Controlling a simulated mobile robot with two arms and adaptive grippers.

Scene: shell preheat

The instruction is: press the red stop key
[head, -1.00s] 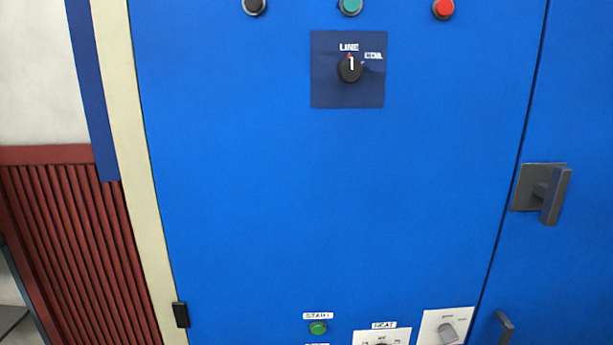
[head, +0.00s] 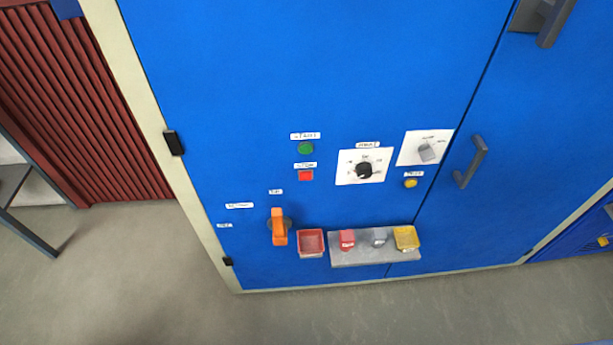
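The round green start button (head: 306,149) sits directly above that label. Neither of my grippers shows in the head view, so nothing of mine is seen near the key.
A black heat knob (head: 364,170), a grey switch (head: 427,152) and a yellow button (head: 410,183) are to the key's right. An orange handle (head: 279,226), a red bin (head: 311,243) and a grey shelf (head: 374,250) jut out below. A door handle (head: 470,162) stands further right.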

